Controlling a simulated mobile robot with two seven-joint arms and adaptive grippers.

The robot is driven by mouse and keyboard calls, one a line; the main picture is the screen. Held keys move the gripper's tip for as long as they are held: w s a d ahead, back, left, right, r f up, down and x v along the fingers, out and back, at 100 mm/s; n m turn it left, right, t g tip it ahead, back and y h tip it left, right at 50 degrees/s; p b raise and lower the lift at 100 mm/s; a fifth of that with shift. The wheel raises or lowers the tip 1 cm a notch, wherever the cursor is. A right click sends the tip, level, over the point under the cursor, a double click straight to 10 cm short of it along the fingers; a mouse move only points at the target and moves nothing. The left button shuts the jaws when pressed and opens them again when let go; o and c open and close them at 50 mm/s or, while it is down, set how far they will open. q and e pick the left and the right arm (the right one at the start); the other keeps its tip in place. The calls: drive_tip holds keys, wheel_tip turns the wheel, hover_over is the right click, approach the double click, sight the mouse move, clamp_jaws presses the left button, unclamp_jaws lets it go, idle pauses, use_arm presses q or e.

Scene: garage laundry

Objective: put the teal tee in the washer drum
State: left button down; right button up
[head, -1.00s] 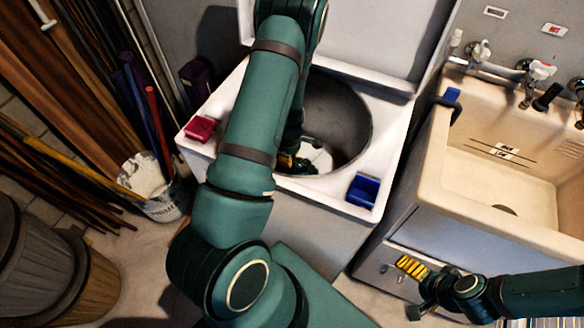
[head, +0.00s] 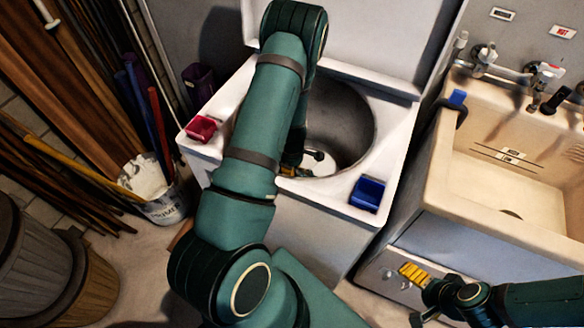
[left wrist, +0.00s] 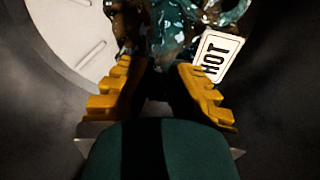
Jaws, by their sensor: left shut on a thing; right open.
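The washer drum (head: 350,110) is a grey metal tub in the open-topped white washer. My left arm reaches over its rim and down inside. In the head view my left gripper (head: 291,168) is mostly hidden behind my own arm and the rim. In the left wrist view its yellow fingers (left wrist: 158,88) are shut on the wet, shiny teal tee (left wrist: 178,38), which bunches at the fingertips. Part of the tee is cut off at the top of that view. A white tag reading HOT (left wrist: 213,55) shows beside the cloth. My right gripper (head: 414,273) is open and empty at the lower right.
A red tray (head: 201,129) and a blue tray (head: 367,193) sit on the washer's top edges. A beige sink (head: 440,165) with taps stands to the right. A bucket (head: 165,208) and leaning poles are at left. The raised lid (head: 350,35) stands behind the drum.

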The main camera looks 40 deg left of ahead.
use_arm(q)
drive_tip(key=shift+f, duration=0.25)
drive_tip(key=c, duration=1.1)
unclamp_jaws()
drive_tip(key=shift+r+p, duration=0.4)
drive_tip(key=shift+r, duration=0.2)
drive_tip(key=shift+r+p, duration=1.9)
drive_tip(key=shift+r, duration=4.15)
drive_tip(key=shift+r, duration=0.1)
